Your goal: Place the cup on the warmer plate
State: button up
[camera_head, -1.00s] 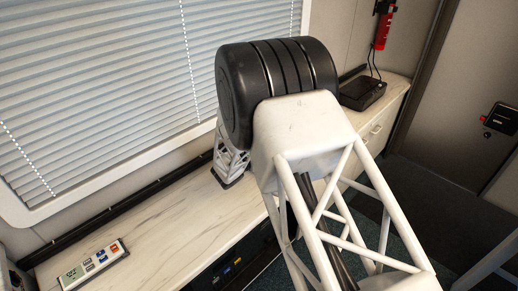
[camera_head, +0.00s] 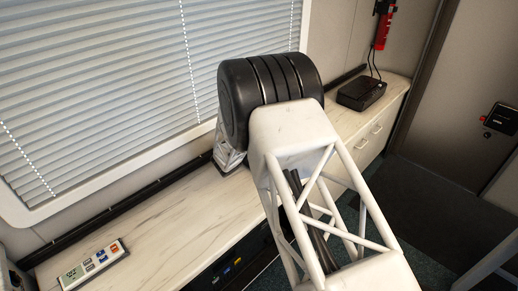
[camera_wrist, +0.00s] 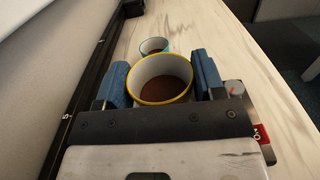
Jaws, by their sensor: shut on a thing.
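In the wrist view a pale cup with a yellow rim (camera_wrist: 161,66) holds brown liquid. My gripper (camera_wrist: 161,78) is shut on it, with a blue pad against each side. A second, smaller-looking cup with a teal rim (camera_wrist: 154,44) stands beyond it on the counter, also with something brown inside. A small grey knob with a red mark (camera_wrist: 234,88) shows just right of the right pad. I cannot tell whether it belongs to the warmer plate. The cup's base is hidden. In the head view my arm hides the gripper and both cups.
The marble-patterned counter (camera_head: 165,234) runs along the window blinds (camera_head: 90,90). A black box (camera_head: 361,93) stands at its far end. A pale keypad device (camera_head: 93,265) lies at the near left. The counter between that device and my arm is clear.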

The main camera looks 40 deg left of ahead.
jog(key=shift+f, duration=1.75)
jog(key=shift+f, duration=0.15)
jog(key=o, duration=1)
jog(key=s, duration=1.2)
